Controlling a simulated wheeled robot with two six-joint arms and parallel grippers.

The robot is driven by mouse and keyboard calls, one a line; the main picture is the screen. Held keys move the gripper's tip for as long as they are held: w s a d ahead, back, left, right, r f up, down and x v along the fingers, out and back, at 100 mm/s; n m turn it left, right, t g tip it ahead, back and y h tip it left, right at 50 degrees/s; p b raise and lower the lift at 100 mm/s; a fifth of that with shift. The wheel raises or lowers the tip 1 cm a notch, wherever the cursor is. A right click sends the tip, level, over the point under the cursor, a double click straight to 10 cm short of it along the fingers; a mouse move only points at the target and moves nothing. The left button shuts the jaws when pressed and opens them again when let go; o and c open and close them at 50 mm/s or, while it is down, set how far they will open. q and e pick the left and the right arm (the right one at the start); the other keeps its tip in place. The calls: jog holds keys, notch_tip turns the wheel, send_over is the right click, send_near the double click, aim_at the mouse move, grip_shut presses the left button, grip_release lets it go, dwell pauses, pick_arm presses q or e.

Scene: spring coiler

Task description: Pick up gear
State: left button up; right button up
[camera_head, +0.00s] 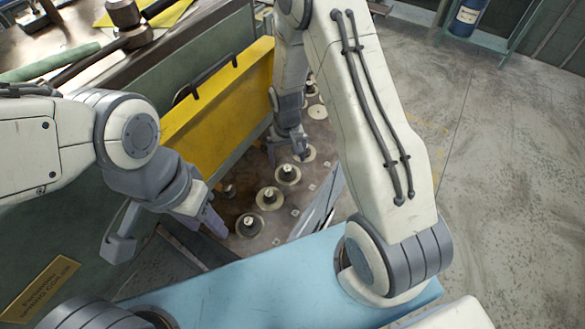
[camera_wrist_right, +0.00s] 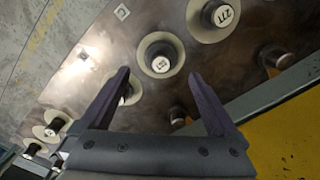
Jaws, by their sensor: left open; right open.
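Several pale disc-shaped gears sit on pegs in a row on a brown metal plate; in the head view I see a near gear (camera_head: 249,226), a middle gear (camera_head: 269,199) and a farther gear (camera_head: 288,174). My right gripper (camera_head: 287,157) is open and empty over the far part of the row. In the right wrist view its fingers (camera_wrist_right: 161,76) point at a gear with a dark hub (camera_wrist_right: 161,57), which shows just beyond and between the fingertips. A gear marked 27T (camera_wrist_right: 215,18) is farther right. My left gripper (camera_head: 165,232) is open and empty, left of the near gear.
A yellow panel (camera_head: 225,100) runs along the plate's left side. A light blue surface (camera_head: 250,285) lies in front. Bare dark pegs (camera_wrist_right: 276,56) stand beside the gears. A hammer (camera_head: 127,20) lies on the bench at upper left. Open floor (camera_head: 500,150) is on the right.

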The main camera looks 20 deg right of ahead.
aim_at(287, 168)
jog(key=shift+s+a+f+p, duration=0.1)
jog(key=shift+f+p, duration=0.3)
jog(key=shift+f, duration=0.15)
notch_tip(287, 168, down, 3)
jog(key=shift+f+p, duration=0.1)
jog(key=shift+p, duration=0.6)
jog(key=shift+f, duration=0.6)
grip_shut()
